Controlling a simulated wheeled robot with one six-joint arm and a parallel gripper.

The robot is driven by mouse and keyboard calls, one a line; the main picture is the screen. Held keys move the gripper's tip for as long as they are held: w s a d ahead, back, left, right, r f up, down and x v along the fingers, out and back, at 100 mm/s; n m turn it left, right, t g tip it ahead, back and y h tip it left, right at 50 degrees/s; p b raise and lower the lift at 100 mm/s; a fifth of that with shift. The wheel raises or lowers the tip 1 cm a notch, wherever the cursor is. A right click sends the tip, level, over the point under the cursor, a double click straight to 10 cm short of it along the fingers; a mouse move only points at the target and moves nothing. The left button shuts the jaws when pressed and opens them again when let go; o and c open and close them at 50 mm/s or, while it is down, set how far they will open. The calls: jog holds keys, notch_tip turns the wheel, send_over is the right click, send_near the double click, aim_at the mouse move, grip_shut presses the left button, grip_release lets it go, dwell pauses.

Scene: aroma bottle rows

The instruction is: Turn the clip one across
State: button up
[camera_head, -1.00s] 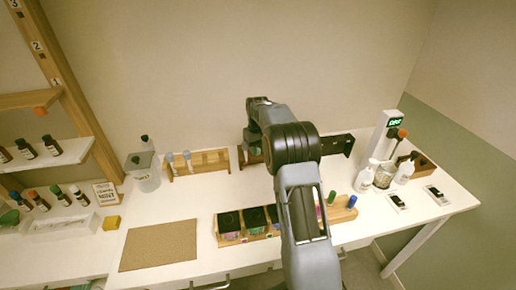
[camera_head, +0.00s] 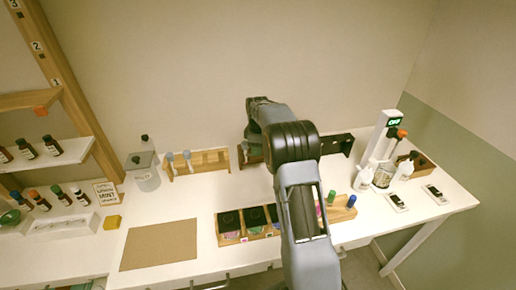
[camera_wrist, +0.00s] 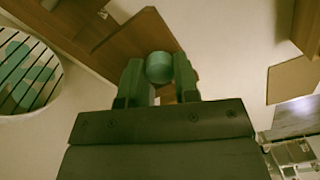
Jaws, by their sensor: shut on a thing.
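My gripper (camera_wrist: 159,84) is in the wrist view, its two dark fingers closed on either side of a rounded grey-teal piece (camera_wrist: 159,67). The fingers hide the lower part of this piece, and I cannot tell whether it is the clip. A brown wooden holder (camera_wrist: 125,38) lies just beyond it. In the head view my arm reaches towards the back of the bench and hides the gripper and what it holds. I cannot pick out a clip for certain in the head view.
A wooden tube rack (camera_head: 211,159) stands at the back. Several bottles and a beaker (camera_head: 383,175) stand at the right. Left shelves hold small bottles.

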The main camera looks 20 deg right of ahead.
jog(key=shift+n, duration=1)
jog(key=o, duration=0.9)
notch_tip(320, 180, up, 14)
jog(key=shift+f+b, duration=0.1)
jog(key=shift+b, duration=0.25)
